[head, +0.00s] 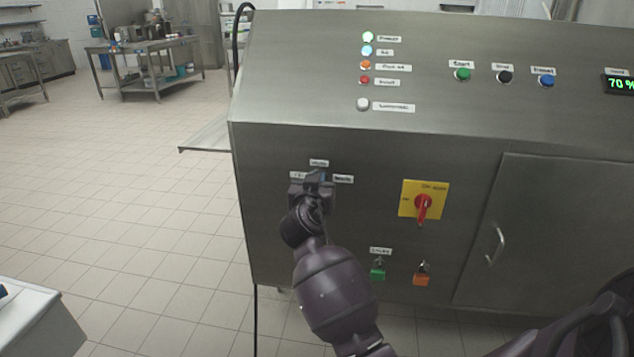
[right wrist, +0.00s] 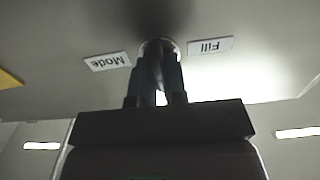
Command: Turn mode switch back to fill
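The mode switch (right wrist: 154,60) is a small dark knob on the front of the steel cabinet. In the head view the right gripper (head: 318,178) covers the switch, so I cannot tell which way the knob points. My left gripper is not in view.
A yellow plate with a red rotary switch (head: 423,201) is right of my right gripper. Below it are a green padlock (head: 377,270) and an orange one (head: 421,279). A door handle (head: 496,244) sticks out further right. Open tiled floor lies left of the cabinet (head: 270,240).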

